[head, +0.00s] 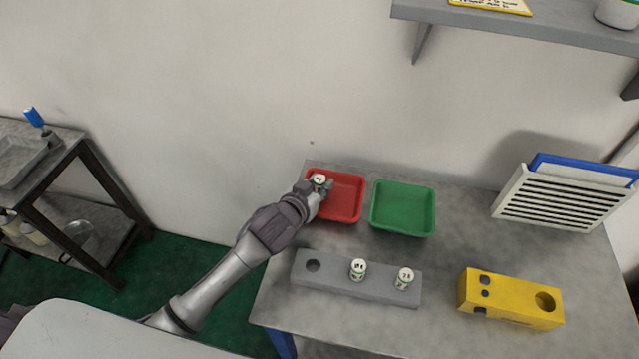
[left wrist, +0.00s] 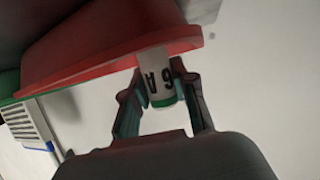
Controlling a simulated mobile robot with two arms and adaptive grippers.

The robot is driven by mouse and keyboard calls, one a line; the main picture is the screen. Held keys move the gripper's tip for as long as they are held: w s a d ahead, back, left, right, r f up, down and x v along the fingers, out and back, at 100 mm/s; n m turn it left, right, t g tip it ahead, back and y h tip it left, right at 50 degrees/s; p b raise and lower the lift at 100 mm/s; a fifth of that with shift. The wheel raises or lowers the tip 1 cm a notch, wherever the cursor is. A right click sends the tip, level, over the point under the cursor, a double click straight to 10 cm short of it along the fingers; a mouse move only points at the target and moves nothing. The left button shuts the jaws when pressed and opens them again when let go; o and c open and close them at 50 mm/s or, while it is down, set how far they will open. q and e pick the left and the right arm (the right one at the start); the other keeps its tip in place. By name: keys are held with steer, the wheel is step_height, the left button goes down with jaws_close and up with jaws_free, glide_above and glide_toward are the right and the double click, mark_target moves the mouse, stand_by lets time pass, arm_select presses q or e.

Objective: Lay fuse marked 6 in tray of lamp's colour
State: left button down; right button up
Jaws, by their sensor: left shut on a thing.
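My left gripper (head: 321,187) is at the left part of the red tray (head: 347,213). It is shut on a white fuse with a green band (head: 319,178). In the left wrist view the fuse (left wrist: 158,78) reads "6 A" between the fingers (left wrist: 160,98), close to the red tray's rim (left wrist: 110,68). I cannot tell whether it touches the tray. The green tray (head: 403,210) stands empty to the right. Two more fuses (head: 358,269) (head: 404,278) stand in the grey rack (head: 330,283), whose left hole is empty. I make out no lit lamp. My right gripper is out of view.
A yellow block with holes (head: 510,301) lies at the right front of the table. A white slatted unit with a blue edge (head: 560,197) stands at the back right. A grey shelf (head: 540,24) hangs above. A side bench (head: 62,142) is at far left.

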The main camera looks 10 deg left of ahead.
arm_select(q)
steer(key=c, duration=1.4)
jaws_free()
steer(key=shift+f, duration=0.15)
steer(key=o, duration=0.5)
steer(key=shift+r, duration=0.25)
steer(key=v, duration=1.2)
steer(key=shift+f, duration=0.1)
steer(key=shift+f, duration=0.1)
